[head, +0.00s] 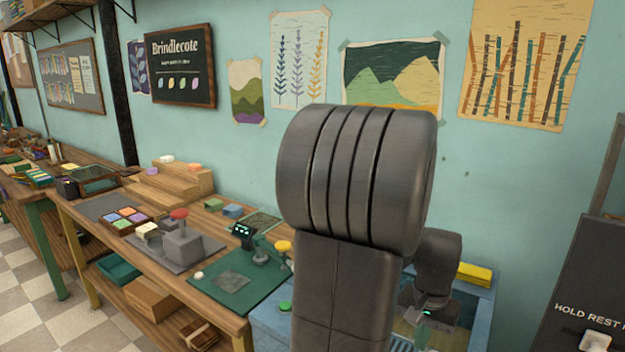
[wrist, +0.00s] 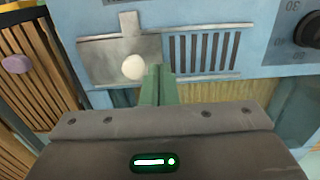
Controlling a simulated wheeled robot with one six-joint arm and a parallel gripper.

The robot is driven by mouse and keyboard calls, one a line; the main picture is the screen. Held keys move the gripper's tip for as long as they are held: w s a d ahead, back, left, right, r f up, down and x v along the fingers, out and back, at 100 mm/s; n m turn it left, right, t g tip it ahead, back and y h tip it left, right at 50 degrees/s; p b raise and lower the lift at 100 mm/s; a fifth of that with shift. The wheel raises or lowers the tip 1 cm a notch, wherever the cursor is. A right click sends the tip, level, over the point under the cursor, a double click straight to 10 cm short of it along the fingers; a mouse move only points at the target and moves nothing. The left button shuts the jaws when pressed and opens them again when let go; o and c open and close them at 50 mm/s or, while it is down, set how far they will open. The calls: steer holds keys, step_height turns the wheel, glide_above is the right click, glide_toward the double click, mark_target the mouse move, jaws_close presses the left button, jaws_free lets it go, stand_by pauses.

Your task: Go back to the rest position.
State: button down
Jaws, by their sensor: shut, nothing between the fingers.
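My gripper (wrist: 157,76) shows in the wrist view as two green fingers pressed together, with nothing between them. They point at a light blue panel (wrist: 205,85) with a metal plate (wrist: 105,62), a round white knob (wrist: 134,67) and dark vent slots. The fingertips appear just right of the white knob; I cannot tell whether they touch anything. In the head view my dark arm fills the middle and hides part of the blue unit (head: 268,323) at the bench's right end.
A wooden bench runs left with a green mat (head: 213,282), a grey press (head: 183,240) and a tray of coloured blocks (head: 108,224). A yellow block (head: 475,273) lies at the blue unit's back. A dark panel (head: 590,275) stands at right. The wall is behind.

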steer(key=shift+f, duration=0.55)
steer(key=shift+r, duration=0.15)
step_height(320, 180, up, 9)
steer(key=p, duration=0.8)
step_height(320, 180, down, 10)
steer(key=b, duration=0.9)
steer(key=shift+d, duration=0.1)
steer(key=w+a, duration=0.1)
steer(key=a, duration=0.1)
steer(key=w+a, duration=0.3)
steer(key=a, duration=0.2)
steer(key=shift+w+a+r, duration=0.1)
steer(key=shift+w+r, duration=0.2)
steer(key=shift+w, duration=0.05)
